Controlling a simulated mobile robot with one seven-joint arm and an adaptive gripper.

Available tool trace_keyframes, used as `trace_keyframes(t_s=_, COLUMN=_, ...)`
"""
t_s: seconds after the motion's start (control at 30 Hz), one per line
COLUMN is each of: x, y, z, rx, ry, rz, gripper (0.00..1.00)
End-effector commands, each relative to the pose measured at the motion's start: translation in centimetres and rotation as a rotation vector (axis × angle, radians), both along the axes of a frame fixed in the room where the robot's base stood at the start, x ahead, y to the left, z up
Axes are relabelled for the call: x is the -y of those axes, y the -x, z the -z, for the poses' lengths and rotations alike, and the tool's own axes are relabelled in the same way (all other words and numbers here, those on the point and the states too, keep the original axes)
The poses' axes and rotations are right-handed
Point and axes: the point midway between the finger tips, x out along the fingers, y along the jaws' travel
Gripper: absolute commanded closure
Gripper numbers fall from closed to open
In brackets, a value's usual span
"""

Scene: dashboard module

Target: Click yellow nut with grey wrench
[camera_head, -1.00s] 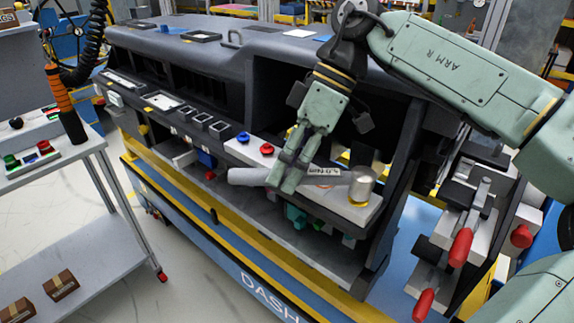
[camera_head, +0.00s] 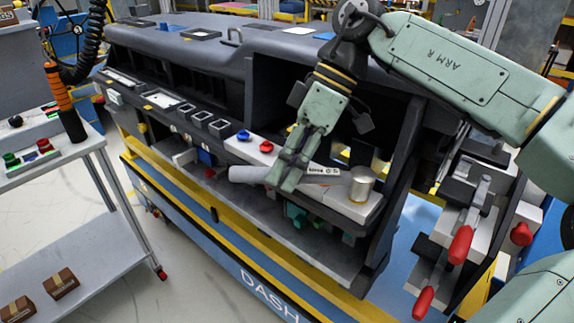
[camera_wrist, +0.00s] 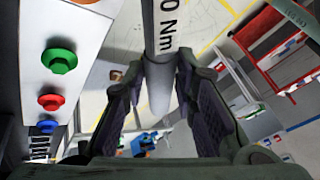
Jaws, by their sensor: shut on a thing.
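The grey wrench lies roughly level, its thick grey handle (camera_head: 247,174) to the left and its gold-silver cylindrical head (camera_head: 361,185) at the right end of the light panel strip. My gripper (camera_head: 278,186) is shut around the wrench between handle and head. In the wrist view, my gripper (camera_wrist: 159,72) has the printed grey shaft (camera_wrist: 167,25) between its fingers. I see no yellow nut; the wrench head covers that end of the strip, so I cannot tell how it sits on a nut.
On the strip are a blue nut (camera_head: 243,136) and a red nut (camera_head: 266,146); a green nut (camera_wrist: 60,60) shows in the wrist view. The dark dashboard overhang (camera_head: 290,62) rises behind. Red-handled clamps (camera_head: 460,246) stand at the right. A side table (camera_head: 75,160) is at the left.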

Motion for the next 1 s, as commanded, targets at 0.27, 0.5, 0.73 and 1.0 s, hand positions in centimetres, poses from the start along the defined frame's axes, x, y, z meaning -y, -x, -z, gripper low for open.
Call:
trace_keyframes(t_s=0.27, x=-0.01, y=-0.24, z=-0.03, rx=-0.001, ry=-0.001, rz=0.021, gripper=1.0)
trace_keyframes(t_s=0.5, x=-0.01, y=-0.25, z=-0.02, rx=0.0, ry=-0.001, rz=0.022, gripper=1.0)
trace_keyframes(t_s=0.73, x=0.0, y=-0.36, z=-0.02, rx=0.0, ry=0.0, rz=0.032, gripper=1.0)
trace_keyframes(t_s=1.0, x=0.0, y=-0.7, z=0.02, rx=0.0, ry=-0.001, rz=0.059, gripper=1.0)
